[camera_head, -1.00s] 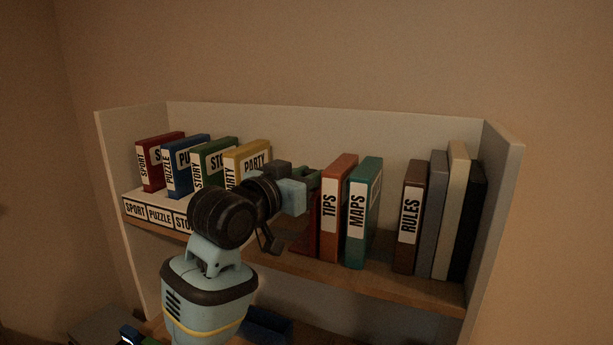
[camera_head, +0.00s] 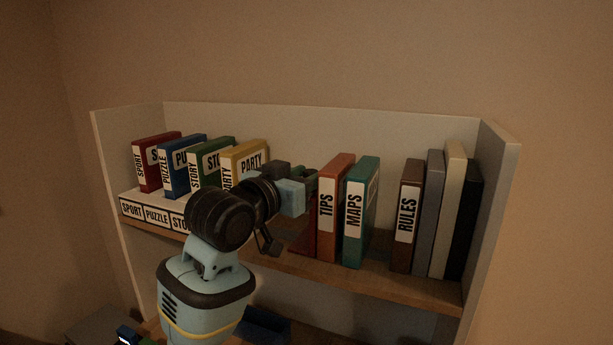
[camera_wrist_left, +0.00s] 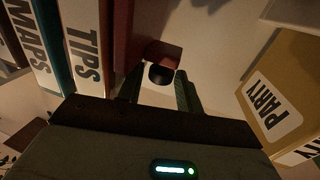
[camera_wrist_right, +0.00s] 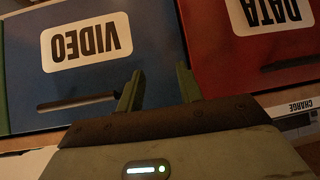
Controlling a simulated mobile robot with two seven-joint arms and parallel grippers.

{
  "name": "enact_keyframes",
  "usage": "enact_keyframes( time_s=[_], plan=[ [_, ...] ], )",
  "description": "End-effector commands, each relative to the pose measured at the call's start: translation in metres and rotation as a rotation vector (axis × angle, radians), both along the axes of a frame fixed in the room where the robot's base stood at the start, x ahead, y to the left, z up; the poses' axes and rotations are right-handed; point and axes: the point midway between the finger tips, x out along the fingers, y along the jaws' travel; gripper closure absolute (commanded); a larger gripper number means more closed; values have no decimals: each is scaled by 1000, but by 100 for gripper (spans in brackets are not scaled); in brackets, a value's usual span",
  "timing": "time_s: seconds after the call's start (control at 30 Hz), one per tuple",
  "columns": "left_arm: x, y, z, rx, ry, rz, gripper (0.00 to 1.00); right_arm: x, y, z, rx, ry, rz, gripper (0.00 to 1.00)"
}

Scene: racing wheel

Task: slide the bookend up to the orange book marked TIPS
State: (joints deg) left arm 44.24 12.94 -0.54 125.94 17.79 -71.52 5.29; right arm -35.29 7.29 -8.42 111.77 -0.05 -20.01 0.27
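The orange TIPS book (camera_head: 336,208) stands upright on the shelf, left of the teal MAPS book (camera_head: 360,213). The dark red bookend (camera_head: 309,228) stands at the left side of TIPS, partly hidden by my left arm; it also shows in the left wrist view (camera_wrist_left: 123,32). They look touching or nearly so; I cannot tell whether a thin gap is left. My left gripper (camera_head: 308,183) is at the bookend's left. In the left wrist view its fingers (camera_wrist_left: 158,90) are apart, with a dark round knob (camera_wrist_left: 161,74) between or just beyond them. My right gripper (camera_wrist_right: 158,86) is open and empty.
A brown RULES book (camera_head: 406,215) and several plain books stand at the right, with a gap after MAPS. The SPORT, PUZZLE, STORY and PARTY (camera_head: 245,160) boxes stand on a labelled white riser at the left. The right wrist view shows blue VIDEO (camera_wrist_right: 75,50) and red DATA (camera_wrist_right: 250,45) items.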

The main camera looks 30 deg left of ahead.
Motion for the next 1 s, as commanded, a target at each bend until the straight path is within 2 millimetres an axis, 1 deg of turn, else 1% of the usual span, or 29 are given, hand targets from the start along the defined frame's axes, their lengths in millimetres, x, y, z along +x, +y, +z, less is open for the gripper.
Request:
enact_keyframes(
  time_s=[0.17,0.4,0.5,0.67,1.0],
  plan=[
    [-21,4,-1,2,0,1,64,-2,0,-2,1,4,0,64],
    [-57,10,0,3,-1,0,64,-1,0,-1,1,3,0,64],
    [-66,11,0,2,0,0,64,-1,0,-1,1,3,0,64],
    [-73,12,0,0,0,0,64,-1,0,-1,0,3,1,64],
    [-73,12,0,0,1,0,64,-1,0,-1,1,2,0,64]
  ],
)
